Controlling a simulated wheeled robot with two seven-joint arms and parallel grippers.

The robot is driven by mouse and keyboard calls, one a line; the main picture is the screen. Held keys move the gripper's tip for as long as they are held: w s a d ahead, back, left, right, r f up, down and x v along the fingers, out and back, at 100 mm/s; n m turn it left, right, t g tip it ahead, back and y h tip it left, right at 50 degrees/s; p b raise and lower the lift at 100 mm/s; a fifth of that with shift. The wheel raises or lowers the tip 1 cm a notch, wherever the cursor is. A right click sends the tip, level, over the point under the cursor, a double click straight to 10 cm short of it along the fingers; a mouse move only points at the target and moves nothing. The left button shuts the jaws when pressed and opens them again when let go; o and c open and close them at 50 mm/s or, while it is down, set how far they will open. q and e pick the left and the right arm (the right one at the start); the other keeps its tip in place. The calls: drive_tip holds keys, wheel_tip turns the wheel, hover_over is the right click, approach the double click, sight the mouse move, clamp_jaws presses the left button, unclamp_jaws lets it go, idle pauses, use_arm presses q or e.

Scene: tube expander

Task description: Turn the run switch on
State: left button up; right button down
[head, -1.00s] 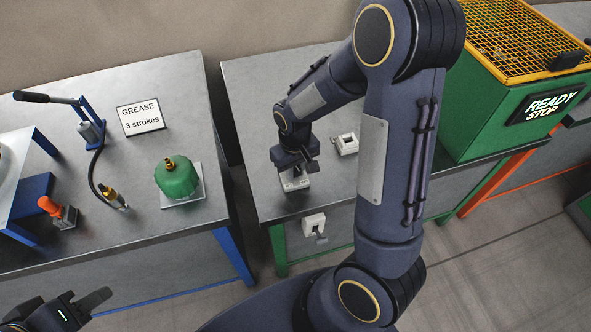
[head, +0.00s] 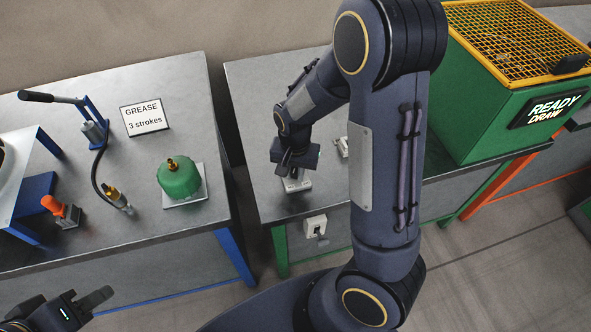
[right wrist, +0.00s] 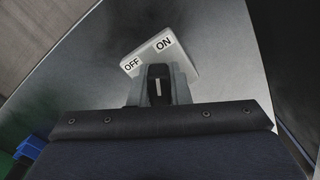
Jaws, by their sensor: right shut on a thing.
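The run switch (right wrist: 180,48) shows in the right wrist view as a pale plate lettered OFF and ON. Its black knob (right wrist: 157,88) with a white line lies between my right gripper's fingers. The line points up the picture. My right gripper (right wrist: 157,92) is shut on the knob. In the head view the switch (head: 297,184) sits near the front edge of the middle bench, under my right gripper (head: 294,166), which partly hides it. My left gripper (head: 97,300) is at the lower left, away from the benches' objects; its jaw gap is unclear.
A green machine with a yellow mesh top (head: 515,45) stands at the right; its display (head: 553,107) reads READY DRAW. A white box (head: 342,147) is partly behind my right arm. The left bench holds a green grease container (head: 178,180), a sign (head: 145,118) and a lever pump (head: 93,130).

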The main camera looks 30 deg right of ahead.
idle(0.5)
drive_tip(key=c, duration=1.4)
unclamp_jaws()
drive_tip(key=shift+o, duration=0.2)
wheel_tip(320, 180, up, 8)
drive_tip(key=shift+f+p, duration=0.1)
drive_tip(key=shift+p, duration=0.3)
drive_tip(key=s+a+r+n+t+y, duration=0.2)
drive_tip(key=s+r, duration=0.3)
drive_tip(key=s, duration=0.3)
drive_tip(key=s+a+r+n+t+y, duration=0.1)
drive_tip(key=s+r+n+t, duration=0.2)
drive_tip(key=s+r+n, duration=0.2)
drive_tip(key=s, duration=0.3)
drive_tip(key=shift+s+a+r+t+y, duration=0.15)
drive_tip(key=shift+a+r+t+y, duration=0.15)
drive_tip(key=shift+a+r+y, duration=0.1)
